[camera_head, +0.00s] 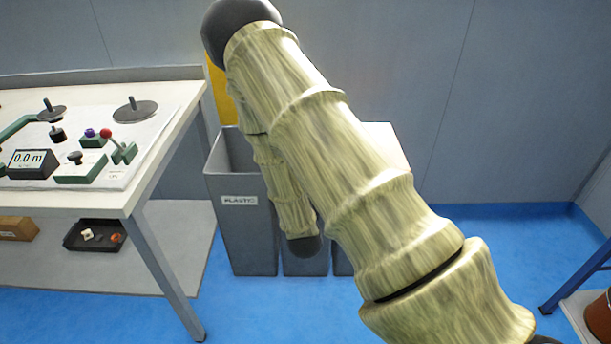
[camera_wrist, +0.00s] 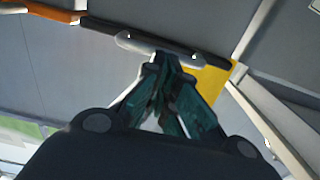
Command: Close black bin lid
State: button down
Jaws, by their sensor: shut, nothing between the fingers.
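In the wrist view my gripper (camera_wrist: 160,62) has its dark green fingers together and empty. The fingertips are at a grey bar (camera_wrist: 140,44) with rounded ends, set along a dark edge (camera_wrist: 100,24). I cannot tell whether they touch it, or whether this is part of the black bin's lid. In the head view my arm covers the middle of a row of bins, and my gripper is hidden. The left bin (camera_head: 243,225), dark grey with a "PLASTIC" label, is open at the top. Another bin (camera_head: 304,262) shows only in part. No black lid can be made out clearly.
A workbench (camera_head: 160,150) with a winding device, display and knobs stands at left, with a small black tray (camera_head: 90,236) on its lower shelf. A yellow panel (camera_head: 218,90) is behind the bins. Blue floor is clear at right, before a blue-legged stand (camera_head: 575,280).

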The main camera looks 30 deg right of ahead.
jog(key=shift+f, duration=0.5)
jog(key=shift+r, duration=0.1)
jog(key=f+p+v, duration=0.1)
jog(key=p+v, duration=0.1)
jog(key=v, duration=0.7)
dwell(0.4)
